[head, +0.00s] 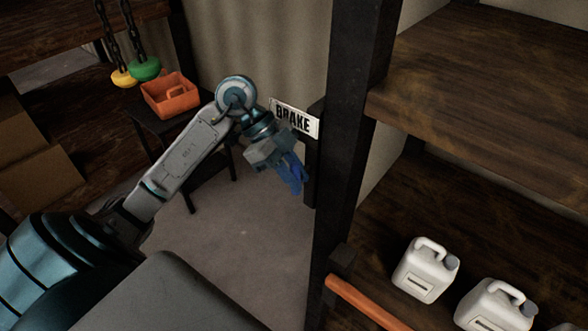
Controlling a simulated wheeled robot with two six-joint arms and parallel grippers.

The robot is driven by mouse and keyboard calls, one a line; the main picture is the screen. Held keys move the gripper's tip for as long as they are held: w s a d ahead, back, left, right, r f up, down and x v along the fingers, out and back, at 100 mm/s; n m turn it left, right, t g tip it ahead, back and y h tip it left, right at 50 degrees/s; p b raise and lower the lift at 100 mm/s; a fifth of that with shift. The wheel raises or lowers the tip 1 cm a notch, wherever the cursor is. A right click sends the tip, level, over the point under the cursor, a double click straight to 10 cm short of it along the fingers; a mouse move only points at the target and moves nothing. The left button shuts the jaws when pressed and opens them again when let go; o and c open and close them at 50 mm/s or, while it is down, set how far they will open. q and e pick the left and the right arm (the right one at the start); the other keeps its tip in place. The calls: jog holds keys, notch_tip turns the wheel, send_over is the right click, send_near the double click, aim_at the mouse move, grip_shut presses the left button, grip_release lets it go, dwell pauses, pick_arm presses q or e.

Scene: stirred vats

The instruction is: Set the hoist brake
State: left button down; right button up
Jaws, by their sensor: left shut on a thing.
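A white sign reading BRAKE (296,118) is fixed on a dark post, right of the middle of the head view. My left gripper (297,180) is just below the sign, its blue fingers pointing down beside the dark post. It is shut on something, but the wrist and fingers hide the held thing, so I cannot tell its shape. No brake handle shows clearly. My right gripper is not in view.
A thick dark upright (352,130) stands just right of the gripper. An orange bin (170,97) and yellow and green hanging pieces (145,68) are at upper left.

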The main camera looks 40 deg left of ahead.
pick_arm(q)
jog(key=shift+y, duration=0.4)
jog(key=c, duration=1.3)
grip_release()
jog(key=shift+d, duration=0.1)
jog(key=b+v, duration=0.3)
jog(key=v, duration=0.7)
jog(key=shift+a+r, duration=0.25)
jog(key=shift+r, duration=0.05)
